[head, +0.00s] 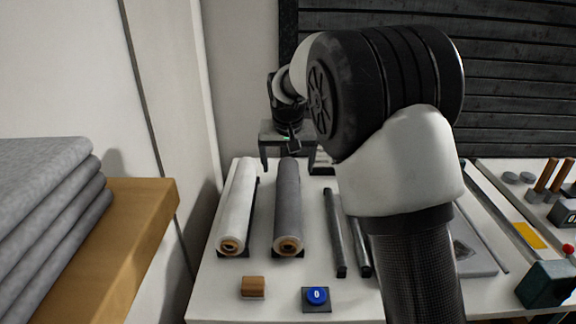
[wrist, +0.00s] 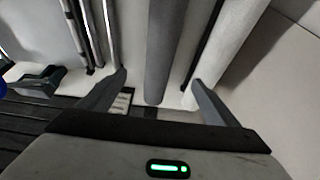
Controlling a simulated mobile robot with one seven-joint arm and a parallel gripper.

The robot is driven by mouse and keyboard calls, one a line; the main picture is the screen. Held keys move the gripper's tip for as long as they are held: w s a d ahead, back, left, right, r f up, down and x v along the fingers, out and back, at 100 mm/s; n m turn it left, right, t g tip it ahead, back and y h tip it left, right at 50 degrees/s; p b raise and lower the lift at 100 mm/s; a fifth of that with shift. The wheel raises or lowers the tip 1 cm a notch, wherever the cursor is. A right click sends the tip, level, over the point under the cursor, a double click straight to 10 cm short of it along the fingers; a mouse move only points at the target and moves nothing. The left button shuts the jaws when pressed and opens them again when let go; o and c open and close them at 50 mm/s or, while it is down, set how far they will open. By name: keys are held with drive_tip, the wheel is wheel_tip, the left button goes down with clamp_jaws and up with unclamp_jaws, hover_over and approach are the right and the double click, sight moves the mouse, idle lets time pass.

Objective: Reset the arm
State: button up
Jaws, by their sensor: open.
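My gripper (head: 288,168) is open over the far end of the white table, above the far ends of the rolls. In the wrist view my gripper (wrist: 158,88) shows both fingers spread with nothing held. The grey roll (head: 287,200) lies lengthwise on the table, and in the wrist view the grey roll (wrist: 163,55) runs between the fingers, below them. The white roll (head: 239,205) lies to its left in the head view. My arm fills the middle right of the head view and hides part of the table.
A blue button (head: 317,296) and a small wooden block (head: 253,287) sit at the near edge. Dark bars (head: 335,232) lie right of the rolls. A wooden shelf (head: 130,235) with folded grey cloth (head: 50,220) stands at left. Walls are close behind and left.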

drive_tip(key=s+d+r, duration=0.5)
drive_tip(key=s, duration=0.2)
drive_tip(key=s+d+r, duration=0.4)
drive_tip(key=s+r, duration=0.1)
drive_tip(key=s, duration=0.3)
drive_tip(key=s+d+f+t, duration=0.1)
drive_tip(key=s+d, duration=0.2)
drive_tip(key=s, duration=0.8)
drive_tip(key=s+d+f, duration=0.2)
drive_tip(key=s+d, duration=0.1)
drive_tip(key=s, duration=0.9)
wheel_tip(320, 180, up, 14)
drive_tip(key=p, duration=1.3)
drive_tip(key=shift+w+a+f, duration=0.25)
drive_tip(key=shift+w, duration=0.2)
